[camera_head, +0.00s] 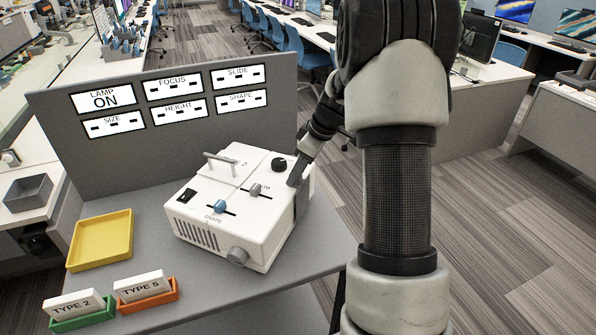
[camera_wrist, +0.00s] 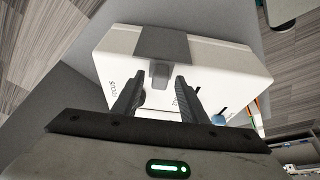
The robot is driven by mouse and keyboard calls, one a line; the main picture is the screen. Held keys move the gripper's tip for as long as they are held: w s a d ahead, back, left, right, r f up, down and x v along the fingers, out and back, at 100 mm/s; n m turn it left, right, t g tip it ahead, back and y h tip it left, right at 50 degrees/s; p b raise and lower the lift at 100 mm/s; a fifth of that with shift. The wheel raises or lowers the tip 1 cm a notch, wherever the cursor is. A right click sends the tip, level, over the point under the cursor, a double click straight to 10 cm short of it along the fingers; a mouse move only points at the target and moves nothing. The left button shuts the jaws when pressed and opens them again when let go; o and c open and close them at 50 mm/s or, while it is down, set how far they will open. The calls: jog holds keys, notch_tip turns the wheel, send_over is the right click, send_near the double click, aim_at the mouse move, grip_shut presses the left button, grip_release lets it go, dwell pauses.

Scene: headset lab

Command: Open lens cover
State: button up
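A white device (camera_head: 235,215) with a top handle, knobs and sliders stands on the grey table. In the wrist view, its white side (camera_wrist: 215,62) carries a dark grey panel with a small tab (camera_wrist: 160,76) at the edge; this looks like the lens cover (camera_wrist: 162,42). In the head view the cover is a dark strip on the device's right side, partly hidden by my gripper (camera_head: 298,172). In the wrist view my gripper (camera_wrist: 159,74) is open, with one finger on each side of the tab. A gap shows between each finger and the tab.
A grey board (camera_head: 170,135) with labelled panels, one reading LAMP ON, stands behind the device. A yellow tray (camera_head: 100,262), a green holder (camera_head: 84,318) with a TYPE 2 block and an orange holder (camera_head: 150,303) with a TYPE 5 block are at the left.

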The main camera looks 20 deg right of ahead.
jog(key=shift+f, duration=0.1)
grip_shut()
jog(key=s+a+b, duration=0.4)
jog(key=s+a, duration=0.2)
jog(key=a, duration=0.1)
jog(key=shift+s+b, duration=0.35)
jog(key=shift+s, duration=0.05)
grip_release()
jog(key=p+v, duration=0.1)
jog(key=v, duration=1.6)
jog(key=shift+r, duration=0.25)
